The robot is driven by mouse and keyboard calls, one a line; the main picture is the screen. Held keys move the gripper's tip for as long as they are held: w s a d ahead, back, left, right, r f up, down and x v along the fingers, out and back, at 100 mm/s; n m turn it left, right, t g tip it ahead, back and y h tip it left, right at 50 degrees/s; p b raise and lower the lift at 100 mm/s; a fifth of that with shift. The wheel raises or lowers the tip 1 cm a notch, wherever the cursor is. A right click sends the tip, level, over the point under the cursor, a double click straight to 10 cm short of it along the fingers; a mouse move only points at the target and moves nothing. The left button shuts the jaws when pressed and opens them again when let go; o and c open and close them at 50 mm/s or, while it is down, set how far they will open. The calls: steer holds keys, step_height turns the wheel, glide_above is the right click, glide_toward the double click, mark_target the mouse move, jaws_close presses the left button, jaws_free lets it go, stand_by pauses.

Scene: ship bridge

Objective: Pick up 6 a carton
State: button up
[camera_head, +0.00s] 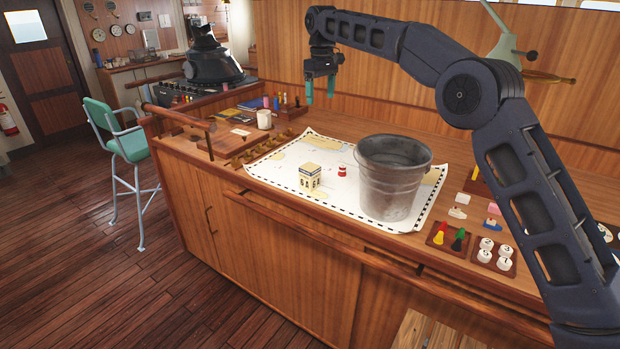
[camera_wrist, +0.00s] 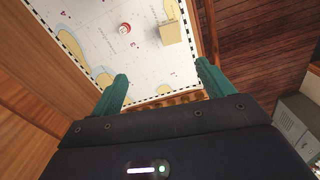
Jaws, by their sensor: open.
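A small cream-yellow carton with dark markings (camera_head: 310,178) stands upright on the white chart (camera_head: 276,176), left of the metal bucket. It also shows in the wrist view as a plain tan box (camera_wrist: 171,31), near the chart's right border. My gripper (camera_head: 320,92) is open and empty, with its green fingers pointing down above the back of the counter. It is well above and apart from the carton. In the wrist view, the carton lies beyond the gap between the fingertips (camera_wrist: 162,74). No number is readable on the carton.
A grey metal bucket (camera_head: 392,185) stands on the chart right of the carton. A red-and-white piece (camera_head: 342,170) sits between them. A mug (camera_head: 264,119) stands at the back left. Trays of coloured pieces (camera_head: 448,236) and white discs (camera_head: 492,255) are at the right. Chart around the carton is mostly clear.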

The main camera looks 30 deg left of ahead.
mark_target(309, 166)
steer(key=shift+n, duration=0.3)
steer(key=a+f, duration=0.1)
steer(key=f, duration=0.8)
steer(key=s+a+f, duration=0.1)
steer(key=f, duration=0.8)
steer(key=s+f, duration=0.1)
steer(key=f, duration=0.8)
steer(key=shift+s+a, duration=0.15)
steer(key=shift+a, duration=0.25)
steer(key=shift+d+f, duration=0.1)
steer(key=shift+f, duration=2.5)
steer(key=c, duration=1.3)
steer(key=shift+r, duration=0.15)
